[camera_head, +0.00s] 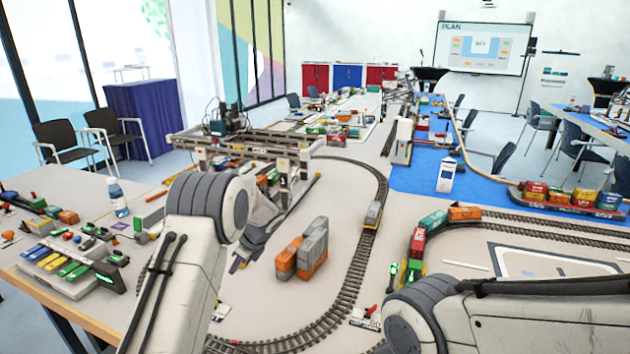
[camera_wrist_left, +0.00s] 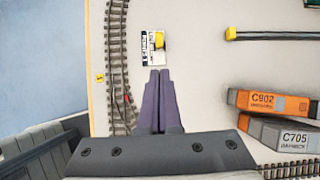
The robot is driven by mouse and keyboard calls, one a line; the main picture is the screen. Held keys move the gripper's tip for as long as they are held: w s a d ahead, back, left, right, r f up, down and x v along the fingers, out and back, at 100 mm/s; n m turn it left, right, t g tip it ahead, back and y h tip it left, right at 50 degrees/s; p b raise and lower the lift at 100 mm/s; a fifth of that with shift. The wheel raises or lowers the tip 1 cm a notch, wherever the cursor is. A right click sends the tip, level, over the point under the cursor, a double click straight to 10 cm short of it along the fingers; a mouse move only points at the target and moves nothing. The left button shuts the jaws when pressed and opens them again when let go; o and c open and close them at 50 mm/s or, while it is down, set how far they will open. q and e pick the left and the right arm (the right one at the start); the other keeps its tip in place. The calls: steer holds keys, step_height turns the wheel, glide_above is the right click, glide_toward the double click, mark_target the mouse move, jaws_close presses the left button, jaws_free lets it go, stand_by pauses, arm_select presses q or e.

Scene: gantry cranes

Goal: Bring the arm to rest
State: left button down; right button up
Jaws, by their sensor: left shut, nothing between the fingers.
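My left arm comes in from the left and bends down over the table. Its gripper (camera_head: 235,266) points down above the white table, left of a stack of orange and grey containers (camera_head: 312,248). In the left wrist view the purple fingers (camera_wrist_left: 159,76) are together with nothing between them. They hang beside a white card with a yellow piece (camera_wrist_left: 160,40) and apart from the orange C902 container (camera_wrist_left: 270,103) and the grey C705 container (camera_wrist_left: 290,136). My right arm crosses the lower right of the head view; its gripper is out of frame.
A gantry crane (camera_head: 245,145) stands behind my left arm. Curved railway track (camera_head: 352,285) runs around the containers, with a small wagon (camera_head: 373,215) on it. A rack of coloured pieces (camera_head: 70,265) lies at left. Bare table separates the containers and track.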

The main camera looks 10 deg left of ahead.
arm_select(q)
steer(key=s+d+r+n+h, duration=0.25)
steer(key=s+d+r, duration=0.25)
steer(key=s+d, duration=0.45)
steer(key=s+d+r+n+h, duration=0.1)
steer(key=s+d+r+n, duration=0.4)
steer(key=s+d, duration=0.5)
steer(key=s+d+r+n+h, duration=0.1)
steer(key=s+d+n, duration=0.1)
steer(key=s, duration=0.8)
steer(key=s+d+r+n+g+h, duration=0.1)
steer(key=s+d+n+h, duration=0.1)
steer(key=s, duration=0.9)
steer(key=shift+s+d+n, duration=0.25)
steer(key=shift+d+n, duration=0.4)
steer(key=shift+n, duration=0.1)
steer(key=shift+h, duration=0.25)
